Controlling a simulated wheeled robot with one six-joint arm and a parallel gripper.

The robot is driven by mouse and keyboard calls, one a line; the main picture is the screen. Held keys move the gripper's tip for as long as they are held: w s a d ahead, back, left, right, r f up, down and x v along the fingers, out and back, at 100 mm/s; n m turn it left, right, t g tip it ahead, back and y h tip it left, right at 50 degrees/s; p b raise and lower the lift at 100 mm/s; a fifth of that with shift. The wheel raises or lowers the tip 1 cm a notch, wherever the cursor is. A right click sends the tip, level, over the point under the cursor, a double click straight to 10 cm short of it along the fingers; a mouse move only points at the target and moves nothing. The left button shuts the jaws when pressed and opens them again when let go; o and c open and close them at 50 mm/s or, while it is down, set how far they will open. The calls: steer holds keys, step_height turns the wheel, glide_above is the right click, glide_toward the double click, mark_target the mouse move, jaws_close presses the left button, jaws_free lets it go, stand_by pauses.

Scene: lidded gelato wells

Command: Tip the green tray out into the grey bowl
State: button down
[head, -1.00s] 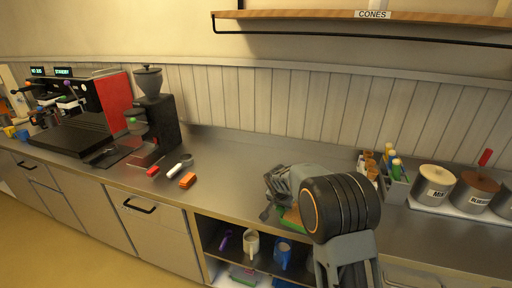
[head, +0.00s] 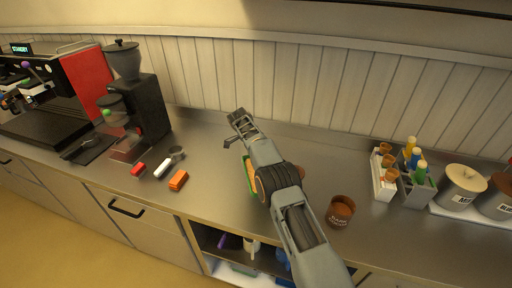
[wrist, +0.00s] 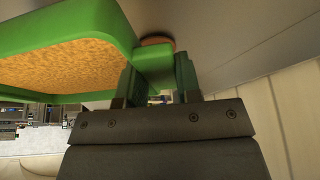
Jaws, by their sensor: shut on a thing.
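The green tray (wrist: 75,25) fills the upper left of the wrist view, with a grainy orange-brown filling (wrist: 70,66) showing inside its rim. My gripper (wrist: 155,78) is shut on the tray's green end tab, one finger on each side. In the head view a slice of the tray (head: 248,170) shows beside my arm above the counter; my arm hides the rest. Its exact tilt is hard to tell. I cannot make out a grey bowl in either view.
A brown tub (head: 340,211) stands right of my arm. Beyond it are a white caddy (head: 384,178), a grey bottle caddy (head: 415,190) and a lidded pot (head: 461,185). An orange block (head: 178,180) and a grinder (head: 143,105) are left.

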steer(key=shift+d+r, duration=0.1)
steer(key=shift+r, duration=0.55)
steer(key=s+d+r+m+t+y, duration=0.1)
steer(key=s+d+r+t+y, duration=0.35)
steer(key=r, duration=0.35)
steer(key=s+d+r+m+t+y, duration=0.1)
steer(key=s+d+r+t+y, duration=0.3)
steer(key=d+r+y, duration=0.25)
steer(key=s+d+f+m+t+y+b, duration=0.2)
steer(key=s+d+t+b, duration=0.3)
steer(key=b, duration=1.1)
steer(key=s+d+f+m+t+y+b, duration=0.2)
steer(key=s+d+f+t+y+b, duration=0.2)
steer(key=s+d+b, duration=0.4)
steer(key=d+t+y+b, duration=0.1)
steer(key=d+b, duration=0.3)
steer(key=b, duration=0.5)
steer(key=shift+s+f+t, duration=0.2)
steer(key=shift+f+t, duration=0.15)
steer(key=shift+t, duration=0.2)
steer(key=shift+d, duration=0.1)
stand_by(1.9)
